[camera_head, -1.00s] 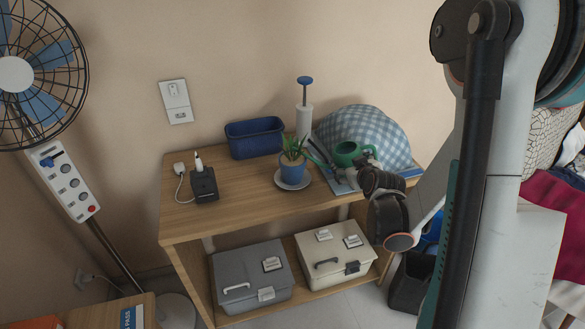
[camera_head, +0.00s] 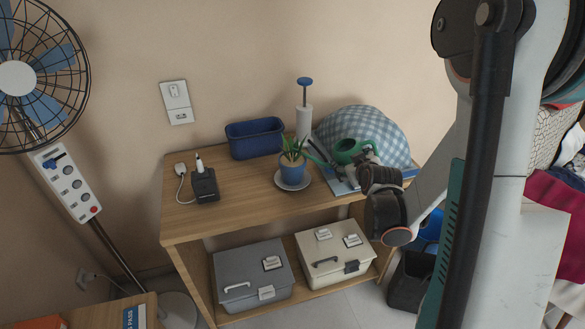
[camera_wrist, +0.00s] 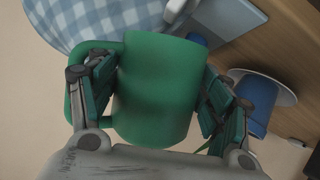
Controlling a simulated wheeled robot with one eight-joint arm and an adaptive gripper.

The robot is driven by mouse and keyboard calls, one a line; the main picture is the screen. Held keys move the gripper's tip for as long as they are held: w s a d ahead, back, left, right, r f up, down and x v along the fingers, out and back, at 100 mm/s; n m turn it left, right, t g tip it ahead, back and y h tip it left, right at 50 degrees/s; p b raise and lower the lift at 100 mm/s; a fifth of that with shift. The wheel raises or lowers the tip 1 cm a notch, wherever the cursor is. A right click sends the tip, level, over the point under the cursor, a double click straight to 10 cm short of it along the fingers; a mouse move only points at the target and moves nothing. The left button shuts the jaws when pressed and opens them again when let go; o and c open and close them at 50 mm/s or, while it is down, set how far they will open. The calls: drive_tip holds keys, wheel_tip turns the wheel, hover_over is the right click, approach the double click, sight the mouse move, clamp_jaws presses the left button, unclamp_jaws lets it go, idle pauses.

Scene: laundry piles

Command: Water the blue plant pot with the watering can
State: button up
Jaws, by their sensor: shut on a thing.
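The blue plant pot (camera_head: 292,171) holds a green spiky plant (camera_head: 294,148) and stands on a white saucer (camera_head: 304,186) on the wooden table. In the wrist view the blue pot (camera_wrist: 256,108) and its saucer (camera_wrist: 278,84) are at the right. The green watering can (camera_head: 346,149) is right of the pot, by the checked bundle; in the wrist view the can (camera_wrist: 158,88) fills the middle. My gripper (camera_wrist: 155,95) has its fingers on both sides of the can and is shut on it. In the head view my gripper (camera_head: 370,160) partly hides the can.
A blue and white checked bundle (camera_head: 365,125) lies behind the can. A blue planter (camera_head: 255,138), a white pump bottle (camera_head: 304,122) and a black charger (camera_head: 204,187) stand on the table (camera_head: 235,212). Two toolboxes are on the shelf below. Bare tabletop lies left of the pot.

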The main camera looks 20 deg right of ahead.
drive_tip(key=shift+r, duration=0.55)
drive_tip(key=shift+r+n+h+p, duration=0.3)
drive_tip(key=shift+r+n+p, duration=0.1)
drive_tip(key=shift+r+p, duration=0.3)
idle(1.2)
drive_tip(key=shift+r+g+p, duration=0.4)
drive_tip(key=shift+r+p, duration=0.1)
drive_tip(key=shift+r, duration=0.1)
idle(1.0)
